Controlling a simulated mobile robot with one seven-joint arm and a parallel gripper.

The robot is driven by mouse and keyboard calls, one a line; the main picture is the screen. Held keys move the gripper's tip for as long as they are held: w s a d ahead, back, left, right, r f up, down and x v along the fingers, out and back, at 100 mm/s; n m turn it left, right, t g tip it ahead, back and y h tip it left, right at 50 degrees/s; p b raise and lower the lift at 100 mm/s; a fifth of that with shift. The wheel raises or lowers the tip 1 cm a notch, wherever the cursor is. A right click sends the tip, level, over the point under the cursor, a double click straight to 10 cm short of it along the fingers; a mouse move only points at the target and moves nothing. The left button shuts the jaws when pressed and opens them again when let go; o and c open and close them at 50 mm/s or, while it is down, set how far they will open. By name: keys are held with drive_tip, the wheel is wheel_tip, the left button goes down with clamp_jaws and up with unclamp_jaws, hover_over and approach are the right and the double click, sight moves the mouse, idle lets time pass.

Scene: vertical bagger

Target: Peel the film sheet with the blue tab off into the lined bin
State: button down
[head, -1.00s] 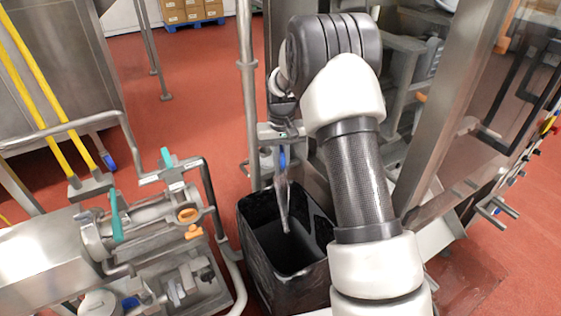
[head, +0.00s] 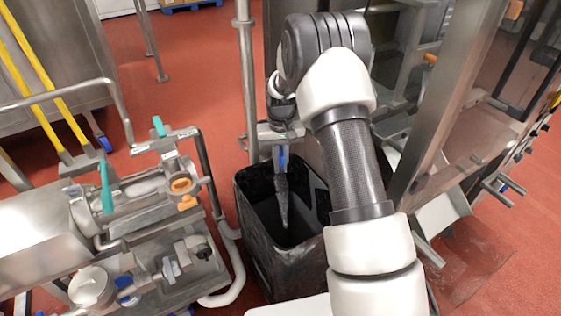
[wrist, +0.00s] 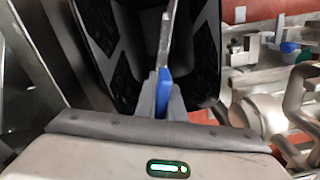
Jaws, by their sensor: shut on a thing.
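My gripper (head: 282,150) is shut on the blue tab (head: 283,160) of the film sheet. The translucent grey film (head: 284,202) hangs down from the tab into the mouth of the black-lined bin (head: 262,278). In the wrist view, the blue tab (wrist: 164,92) sits between the finger ends and the film (wrist: 167,38) runs away from it as a narrow strip. The dark bin liner (wrist: 205,60) lies beyond it. The lower end of the film is inside the bin opening; whether it touches the liner I cannot tell.
A steel pump unit with teal handles (head: 105,188) stands left of the bin. A vertical steel post (head: 247,90) rises just behind it. The machine frame (head: 455,110) stands to the right. Red floor is open at the back left.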

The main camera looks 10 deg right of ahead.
drive_tip(key=shift+f, duration=0.15)
drive_tip(key=c, duration=1.8)
unclamp_jaws()
wheel_tip(320, 180, up, 18)
drive_tip(key=p, duration=0.2)
drive_tip(key=shift+f, duration=0.25)
